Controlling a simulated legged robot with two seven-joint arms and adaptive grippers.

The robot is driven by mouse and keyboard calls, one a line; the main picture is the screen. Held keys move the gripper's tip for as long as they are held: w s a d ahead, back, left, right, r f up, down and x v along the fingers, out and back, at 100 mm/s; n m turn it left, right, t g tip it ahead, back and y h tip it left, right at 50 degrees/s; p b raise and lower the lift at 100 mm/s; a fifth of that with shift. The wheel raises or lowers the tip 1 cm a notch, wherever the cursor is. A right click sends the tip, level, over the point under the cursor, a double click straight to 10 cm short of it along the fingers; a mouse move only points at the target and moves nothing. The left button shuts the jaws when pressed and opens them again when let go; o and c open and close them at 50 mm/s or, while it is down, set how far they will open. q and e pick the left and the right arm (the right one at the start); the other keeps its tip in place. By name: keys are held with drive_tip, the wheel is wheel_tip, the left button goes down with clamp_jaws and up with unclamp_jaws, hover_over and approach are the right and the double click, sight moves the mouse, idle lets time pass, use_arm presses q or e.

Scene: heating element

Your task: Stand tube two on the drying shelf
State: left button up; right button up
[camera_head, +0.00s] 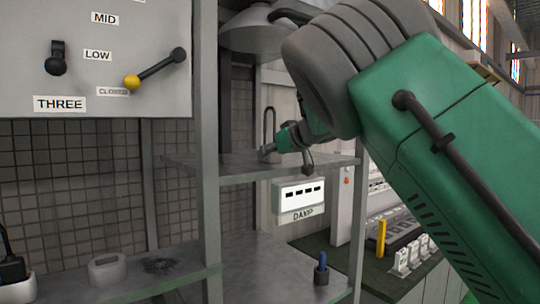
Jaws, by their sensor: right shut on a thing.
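My right arm comes in from the right and covers much of the view. Its small gripper (277,146) is just above the upper grey shelf (235,170), near the middle of the picture. It is shut on the base of a thin dark U-shaped tube (270,120), which looks upright. Whether the tube's base touches the shelf I cannot tell. No number shows on the tube. My left gripper is not in view.
A grey post (206,150) stands left of the gripper. A grey lamp-like hood (262,34) hangs above. The lower shelf holds a blue item in a dark cup (321,270) and a grey ring-like block (107,269). A lever panel (100,60) is upper left.

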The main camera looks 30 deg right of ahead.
drive_tip(key=shift+d, duration=0.1)
drive_tip(key=o, duration=1.3)
drive_tip(key=shift+d, duration=0.15)
drive_tip(key=shift+s, duration=0.1)
drive_tip(key=shift+s+r, duration=0.15)
drive_tip(key=shift+s, duration=0.1)
drive_tip(key=v, duration=1.1)
drive_tip(key=shift+s+b, duration=0.15)
drive_tip(key=shift+b, duration=0.3)
drive_tip(key=shift+r, duration=0.1)
